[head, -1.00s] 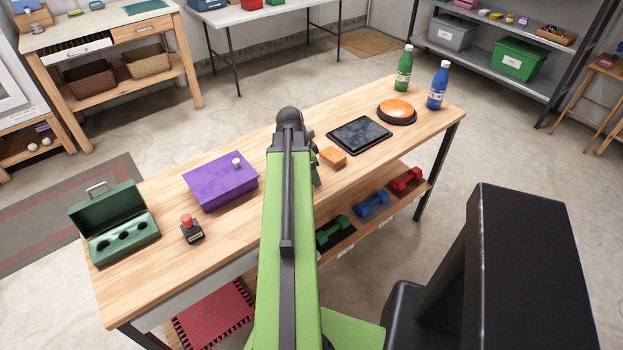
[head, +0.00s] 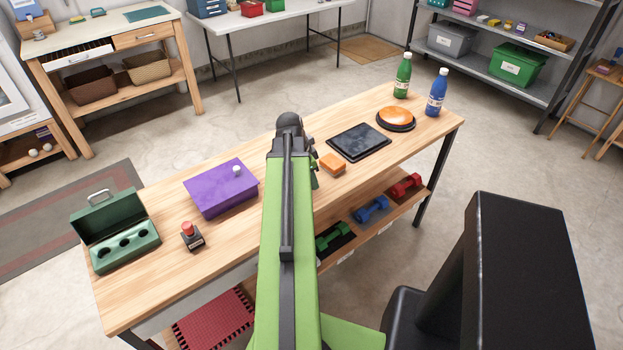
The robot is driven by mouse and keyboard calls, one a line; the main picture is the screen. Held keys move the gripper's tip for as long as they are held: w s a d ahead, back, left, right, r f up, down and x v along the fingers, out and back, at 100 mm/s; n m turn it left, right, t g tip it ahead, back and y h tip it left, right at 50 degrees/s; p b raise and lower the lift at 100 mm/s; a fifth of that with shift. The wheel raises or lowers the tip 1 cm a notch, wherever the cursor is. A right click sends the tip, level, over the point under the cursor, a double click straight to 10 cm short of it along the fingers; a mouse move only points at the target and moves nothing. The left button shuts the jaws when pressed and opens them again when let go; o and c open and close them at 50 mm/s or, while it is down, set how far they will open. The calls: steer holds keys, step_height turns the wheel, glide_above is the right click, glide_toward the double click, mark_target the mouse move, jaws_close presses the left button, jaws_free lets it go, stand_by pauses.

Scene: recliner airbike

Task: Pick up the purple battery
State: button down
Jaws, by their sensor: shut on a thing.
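My green arm (head: 287,240) reaches forward over the wooden workbench, ending in view at a dark rounded joint (head: 289,122). A small dark part of my arm shows just right of it. My gripper's fingers are hidden behind the arm, so I see neither them nor anything in them. I see no purple battery that I can make out. A purple box (head: 218,190) with a white knob on its lid stands on the bench, left of my arm.
The wooden workbench (head: 150,295) also holds a green open case (head: 125,242), a red-topped stamp (head: 191,236), an orange block (head: 332,163), a tablet (head: 359,142), an orange button (head: 396,118) and two bottles (head: 402,76). Dumbbells (head: 371,209) lie on its lower shelf.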

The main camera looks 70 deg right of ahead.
step_height(320, 180, up, 9)
steer(key=p, duration=0.8)
steer(key=shift+r, duration=0.2)
steer(key=shift+f, duration=0.1)
